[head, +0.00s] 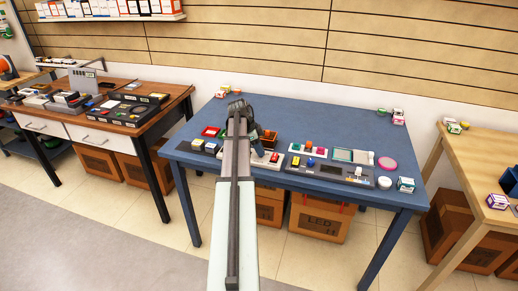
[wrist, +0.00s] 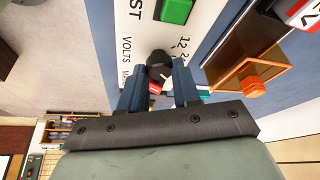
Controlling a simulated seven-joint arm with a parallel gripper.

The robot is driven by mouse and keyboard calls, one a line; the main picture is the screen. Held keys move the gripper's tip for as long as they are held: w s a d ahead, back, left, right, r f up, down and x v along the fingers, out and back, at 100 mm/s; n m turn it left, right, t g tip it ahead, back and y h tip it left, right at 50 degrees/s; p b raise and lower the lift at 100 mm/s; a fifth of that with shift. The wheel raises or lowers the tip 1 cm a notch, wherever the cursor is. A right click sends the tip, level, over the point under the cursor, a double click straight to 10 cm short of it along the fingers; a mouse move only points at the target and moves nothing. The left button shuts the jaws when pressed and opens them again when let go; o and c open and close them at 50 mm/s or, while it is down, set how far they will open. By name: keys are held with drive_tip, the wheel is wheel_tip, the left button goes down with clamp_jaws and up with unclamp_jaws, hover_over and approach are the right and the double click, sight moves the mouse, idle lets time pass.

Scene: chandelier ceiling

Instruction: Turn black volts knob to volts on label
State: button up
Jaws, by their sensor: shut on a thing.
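The black volts knob (wrist: 159,66) shows in the wrist view, round and dark, on a white panel (wrist: 205,18). The label "VOLTS" (wrist: 126,48) is printed on the panel to the left of the knob, with other markings to its right. My gripper (wrist: 160,82) has its two dark blue fingers on either side of the knob and is shut on it. The fingers hide part of the knob, and I cannot read where it points. In the head view my gripper (head: 240,108) is over the blue table (head: 300,115), and my arm hides the knob.
A green button (wrist: 177,10) sits on the panel just above the knob. An orange open box (wrist: 250,78) stands close to the right of the fingers. In the head view, several buttons and trays line the table's front; its back is mostly clear.

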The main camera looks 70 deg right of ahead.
drive_tip(key=shift+a, duration=0.1)
drive_tip(key=n+h, duration=0.1)
drive_tip(key=n, duration=0.3)
drive_tip(key=shift+s+a+t, duration=0.1)
drive_tip(key=shift+a+t, duration=0.05)
drive_tip(key=shift+t, duration=0.15)
drive_tip(key=n+t+h, duration=0.1)
drive_tip(key=n, duration=0.3)
drive_tip(key=shift+s, duration=0.15)
drive_tip(key=n+t, duration=0.1)
drive_tip(key=n, duration=0.1)
drive_tip(key=n+t, duration=0.1)
drive_tip(key=n, duration=0.2)
drive_tip(key=shift+s+h, duration=0.15)
drive_tip(key=shift+h, duration=0.25)
drive_tip(key=n+t, duration=0.2)
drive_tip(key=n, duration=0.2)
drive_tip(key=shift+s+n, duration=0.15)
drive_tip(key=shift+n, duration=0.15)
drive_tip(key=shift+y, duration=0.3)
drive_tip(key=o, duration=1.1)
drive_tip(key=shift+c, duration=0.2)
